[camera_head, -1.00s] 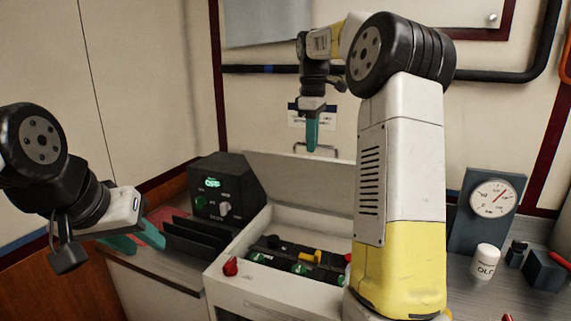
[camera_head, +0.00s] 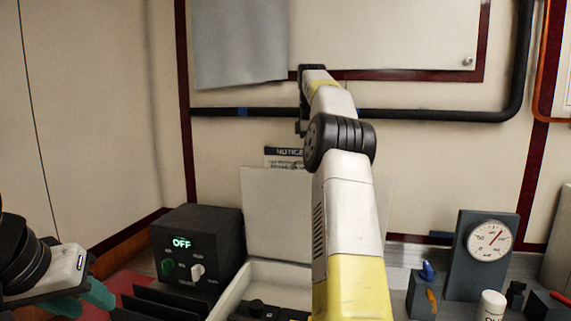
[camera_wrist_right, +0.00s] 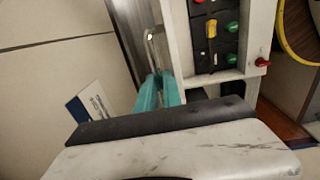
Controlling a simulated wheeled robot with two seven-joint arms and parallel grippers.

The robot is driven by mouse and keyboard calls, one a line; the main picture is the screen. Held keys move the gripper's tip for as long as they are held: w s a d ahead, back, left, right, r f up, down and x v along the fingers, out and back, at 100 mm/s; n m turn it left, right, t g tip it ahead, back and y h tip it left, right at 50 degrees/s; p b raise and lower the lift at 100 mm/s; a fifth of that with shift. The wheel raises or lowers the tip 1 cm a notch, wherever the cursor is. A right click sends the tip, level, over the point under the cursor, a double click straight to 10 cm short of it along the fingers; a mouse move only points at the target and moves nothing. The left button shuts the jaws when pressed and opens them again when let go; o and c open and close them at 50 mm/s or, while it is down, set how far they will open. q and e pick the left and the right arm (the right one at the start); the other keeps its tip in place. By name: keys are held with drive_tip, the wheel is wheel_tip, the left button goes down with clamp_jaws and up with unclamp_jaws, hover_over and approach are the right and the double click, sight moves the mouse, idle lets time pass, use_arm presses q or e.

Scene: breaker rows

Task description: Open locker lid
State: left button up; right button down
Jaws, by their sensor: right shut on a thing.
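The locker lid (camera_head: 275,215) is a pale panel standing nearly upright at the back of the white locker box (camera_head: 232,292). The open box also shows in the right wrist view (camera_wrist_right: 262,28), with coloured breaker knobs inside. My right gripper (camera_wrist_right: 159,92) has its teal fingers closed on the lid's metal handle (camera_wrist_right: 151,45) in the right wrist view. In the head view my right arm hides that gripper and part of the lid. My left gripper (camera_head: 78,302) is at the lower left, its teal fingers apart and empty, clear of the locker.
A black control box (camera_head: 197,245) reading OFF stands left of the locker. A gauge stand (camera_head: 480,255) and a white bottle (camera_head: 491,306) are at the right. A black pipe (camera_head: 430,114) crosses the back wall. A red knob (camera_wrist_right: 262,62) sits on the locker's edge.

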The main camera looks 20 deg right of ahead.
drive_tip(key=shift+w+d+f, duration=0.1)
drive_tip(key=shift+w+d, duration=0.05)
idle(0.3)
drive_tip(key=c, duration=1.5)
unclamp_jaws()
